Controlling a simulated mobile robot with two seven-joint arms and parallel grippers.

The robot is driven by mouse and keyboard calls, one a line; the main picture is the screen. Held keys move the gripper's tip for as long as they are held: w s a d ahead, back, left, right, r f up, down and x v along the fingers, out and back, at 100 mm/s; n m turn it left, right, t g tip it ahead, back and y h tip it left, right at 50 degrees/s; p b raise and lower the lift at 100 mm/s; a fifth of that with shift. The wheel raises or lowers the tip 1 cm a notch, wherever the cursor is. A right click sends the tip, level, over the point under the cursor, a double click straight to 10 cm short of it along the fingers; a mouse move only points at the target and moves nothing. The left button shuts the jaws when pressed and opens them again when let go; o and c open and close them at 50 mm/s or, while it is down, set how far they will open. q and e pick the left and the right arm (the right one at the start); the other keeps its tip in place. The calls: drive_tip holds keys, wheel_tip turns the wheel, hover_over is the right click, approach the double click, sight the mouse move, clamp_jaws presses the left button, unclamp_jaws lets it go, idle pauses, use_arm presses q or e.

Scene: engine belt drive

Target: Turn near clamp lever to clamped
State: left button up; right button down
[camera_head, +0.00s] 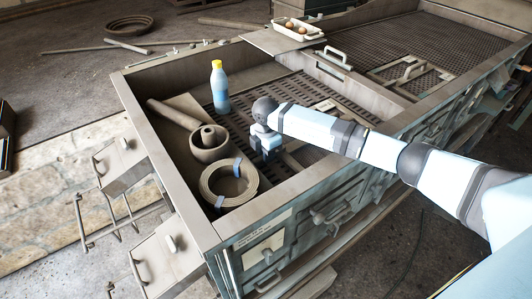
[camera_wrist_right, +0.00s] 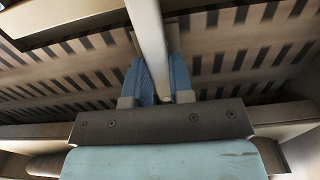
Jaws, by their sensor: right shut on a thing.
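My right gripper (camera_head: 268,157) reaches down into the open engine-side box, just right of the coiled belt. In the right wrist view, its two blue fingers (camera_wrist_right: 163,80) are shut on a pale straight bar (camera_wrist_right: 148,38), which looks like a lever. The bar runs from between the fingers up past the top edge of that view. In the head view my gripper and wrist hide most of it, so its angle and its pivot cannot be told there. My left gripper is not in view.
Inside the box are a coiled belt (camera_head: 229,183), a round pulley-like part (camera_head: 209,144), a pale tube (camera_head: 173,114) and a blue bottle with a yellow cap (camera_head: 219,88). The box's near wall (camera_head: 262,213) rises close to my right gripper. A tray with eggs (camera_head: 298,29) sits on the far ledge.

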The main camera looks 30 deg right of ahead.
drive_tip(key=c, duration=1)
unclamp_jaws()
wheel_tip(320, 180, up, 14)
drive_tip(key=b, duration=0.2)
drive_tip(key=shift+b, duration=0.4)
drive_tip(key=shift+f, duration=0.1)
